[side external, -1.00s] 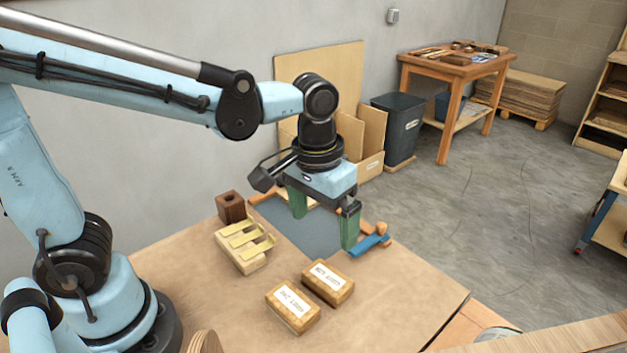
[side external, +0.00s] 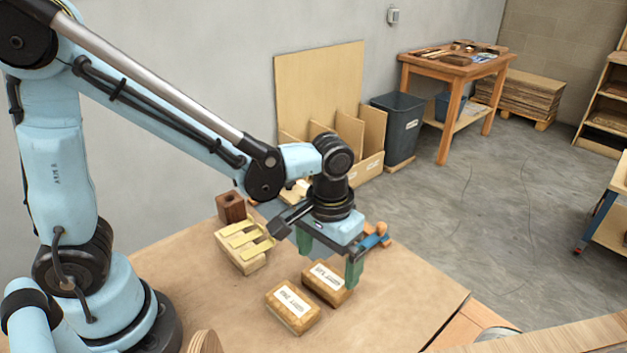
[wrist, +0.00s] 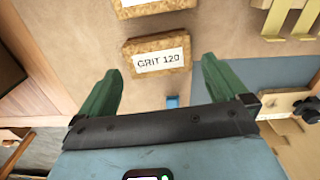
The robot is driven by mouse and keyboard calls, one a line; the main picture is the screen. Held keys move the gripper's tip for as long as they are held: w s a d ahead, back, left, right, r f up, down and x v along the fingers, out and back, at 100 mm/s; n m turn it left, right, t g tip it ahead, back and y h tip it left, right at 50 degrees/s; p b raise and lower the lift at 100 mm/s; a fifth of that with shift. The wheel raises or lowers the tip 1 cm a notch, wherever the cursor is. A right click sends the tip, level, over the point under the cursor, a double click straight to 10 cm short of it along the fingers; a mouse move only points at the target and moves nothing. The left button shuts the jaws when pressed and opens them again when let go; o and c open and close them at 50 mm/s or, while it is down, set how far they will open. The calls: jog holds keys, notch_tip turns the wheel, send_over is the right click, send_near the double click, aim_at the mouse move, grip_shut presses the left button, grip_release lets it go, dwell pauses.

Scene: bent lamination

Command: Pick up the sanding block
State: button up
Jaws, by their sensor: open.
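Two cork-coloured sanding blocks with white labels lie on the tan bench top. The nearer one to my gripper, labelled "GRIT 120" in the wrist view (wrist: 158,57), also shows in the side view (side external: 327,284). The second block (side external: 293,307) lies beside it, toward the front left; only its edge shows at the top of the wrist view (wrist: 155,8). My gripper (side external: 330,262) has green fingers and is open and empty. It hangs above and just behind the nearer block. In the wrist view, the block lies ahead of the gap between the fingertips (wrist: 160,70).
A pale wooden piece with brass-coloured strips (side external: 243,246) stands left of my gripper, with a dark brown holed block (side external: 230,207) behind it. A blue and orange tool (side external: 374,237) lies at the far right. The bench top right of the blocks is clear.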

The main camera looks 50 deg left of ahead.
aim_at(327, 276)
jog(key=shift+d+f, duration=0.15)
jog(key=shift+f, duration=2.2)
jog(key=shift+c, duration=0.5)
jog(key=c, duration=0.6)
jog(key=shift+r, duration=0.1)
notch_tip(327, 276, up, 4)
jog(key=shift+s+r, duration=0.1)
jog(key=s+d+r, duration=0.2)
jog(key=s, duration=0.1)
jog(key=s+d+r, duration=0.2)
jog(key=s+d, duration=0.1)
jog(key=s+d+r, duration=0.2)
jog(key=s, duration=0.1)
jog(key=shift+d+r, duration=0.2)
jog(key=shift+r, duration=0.1)
